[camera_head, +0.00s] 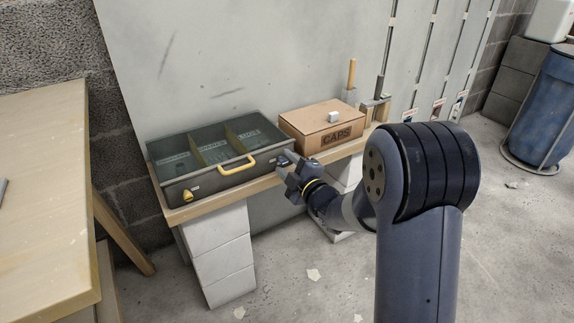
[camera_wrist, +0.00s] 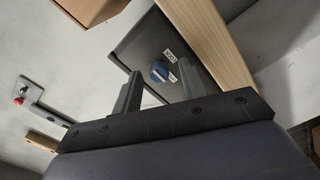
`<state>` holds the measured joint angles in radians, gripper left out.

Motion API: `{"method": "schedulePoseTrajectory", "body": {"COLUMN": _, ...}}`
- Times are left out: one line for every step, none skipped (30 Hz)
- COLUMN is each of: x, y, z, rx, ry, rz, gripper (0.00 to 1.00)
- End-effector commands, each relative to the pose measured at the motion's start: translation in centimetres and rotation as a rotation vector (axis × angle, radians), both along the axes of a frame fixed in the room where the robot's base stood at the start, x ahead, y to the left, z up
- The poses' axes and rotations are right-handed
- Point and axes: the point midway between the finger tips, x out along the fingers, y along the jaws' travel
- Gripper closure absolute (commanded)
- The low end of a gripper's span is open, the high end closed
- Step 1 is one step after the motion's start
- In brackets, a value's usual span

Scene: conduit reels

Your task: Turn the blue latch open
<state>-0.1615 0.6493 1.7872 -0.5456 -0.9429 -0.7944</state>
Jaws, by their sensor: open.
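A dark grey case (camera_head: 220,181) with a clear lid and a yellow handle (camera_head: 237,166) stands on the wooden bench. The blue latch (camera_wrist: 158,72) is a round knob on the case's face in the wrist view, with small white labels on two sides of it. In the head view, the latch is small at the case's right front end (camera_head: 284,161), partly hidden by my gripper. My gripper (camera_head: 291,176) is open and empty, close in front of that end. In the wrist view its fingers (camera_wrist: 158,84) stand on either side of the latch, apparently short of touching it.
A yellow latch (camera_head: 187,196) is at the case's left front end. A cardboard box (camera_head: 322,128) marked CAPS, with a small white block on top, stands right of the case. A wooden table (camera_head: 45,190) is at the left; open floor lies in front.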

Motion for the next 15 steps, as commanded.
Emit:
{"method": "schedulePoseTrajectory", "body": {"x": 0.0, "y": 0.0, "z": 0.0, "rx": 0.000, "ry": 0.000, "rz": -0.001, "gripper": 0.60}}
{"method": "schedulePoseTrajectory", "body": {"x": 0.0, "y": 0.0, "z": 0.0, "rx": 0.000, "ry": 0.000, "rz": -0.001, "gripper": 0.60}}
{"method": "schedulePoseTrajectory", "body": {"x": 0.0, "y": 0.0, "z": 0.0, "rx": 0.001, "ry": 0.001, "rz": -0.001, "gripper": 0.60}}
{"method": "schedulePoseTrajectory", "body": {"x": -0.1, "y": -0.1, "z": 0.0, "rx": 0.001, "ry": 0.001, "rz": -0.001, "gripper": 0.60}}
{"method": "schedulePoseTrajectory", "body": {"x": -0.1, "y": -0.1, "z": 0.0, "rx": 0.001, "ry": 0.001, "rz": -0.001, "gripper": 0.60}}
{"method": "schedulePoseTrajectory", "body": {"x": -0.3, "y": -0.3, "z": 0.0, "rx": 0.000, "ry": 0.001, "rz": -0.002, "gripper": 0.60}}
{"method": "schedulePoseTrajectory", "body": {"x": -0.5, "y": -0.4, "z": 0.1, "rx": 0.000, "ry": 0.001, "rz": -0.002, "gripper": 0.60}}
{"method": "schedulePoseTrajectory", "body": {"x": -0.7, "y": -0.6, "z": 0.1, "rx": 0.000, "ry": 0.002, "rz": -0.002, "gripper": 0.60}}
{"method": "schedulePoseTrajectory", "body": {"x": -1.2, "y": -0.9, "z": 0.1, "rx": 0.000, "ry": 0.002, "rz": -0.002, "gripper": 0.60}}
{"method": "schedulePoseTrajectory", "body": {"x": -1.5, "y": -1.1, "z": 0.1, "rx": 0.000, "ry": 0.003, "rz": -0.002, "gripper": 0.60}}
{"method": "schedulePoseTrajectory", "body": {"x": -2.0, "y": -1.4, "z": 0.1, "rx": 0.000, "ry": 0.004, "rz": -0.002, "gripper": 0.60}}
{"method": "schedulePoseTrajectory", "body": {"x": -2.6, "y": -1.8, "z": 0.2, "rx": 0.001, "ry": 0.005, "rz": -0.003, "gripper": 0.60}}
{"method": "schedulePoseTrajectory", "body": {"x": -3.1, "y": -2.2, "z": 0.2, "rx": 0.000, "ry": 0.004, "rz": -0.003, "gripper": 0.60}}
{"method": "schedulePoseTrajectory", "body": {"x": -3.6, "y": -2.6, "z": 0.2, "rx": -0.001, "ry": 0.004, "rz": -0.004, "gripper": 0.60}}
{"method": "schedulePoseTrajectory", "body": {"x": -4.3, "y": -3.0, "z": 0.2, "rx": -0.001, "ry": 0.003, "rz": -0.003, "gripper": 0.60}}
